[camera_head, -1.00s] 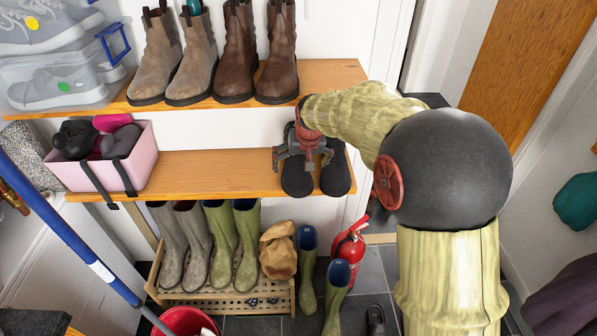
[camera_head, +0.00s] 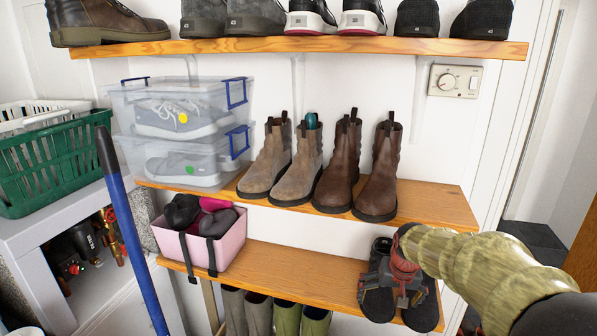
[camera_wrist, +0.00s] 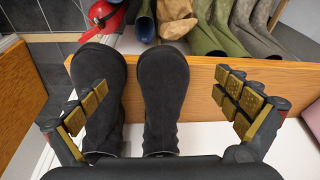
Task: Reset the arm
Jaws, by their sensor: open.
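My gripper (camera_head: 396,286) is at the right end of the lower wooden shelf, over a pair of black shoes (camera_head: 376,304). In the wrist view my gripper (camera_wrist: 172,102) is open, its two padded fingers wide apart. The two black shoes (camera_wrist: 163,85) stand side by side between and beyond the fingers. The left finger overlaps the left shoe in the picture; I cannot tell if they touch. The right finger is clear of the shoes. My arm enters from the lower right.
Grey and brown boots (camera_head: 376,180) stand on the middle shelf (camera_head: 440,203) just above my gripper. A pink box (camera_head: 228,246) is on the lower shelf (camera_head: 285,274), with bare board between. A blue pole (camera_head: 130,225) leans at left.

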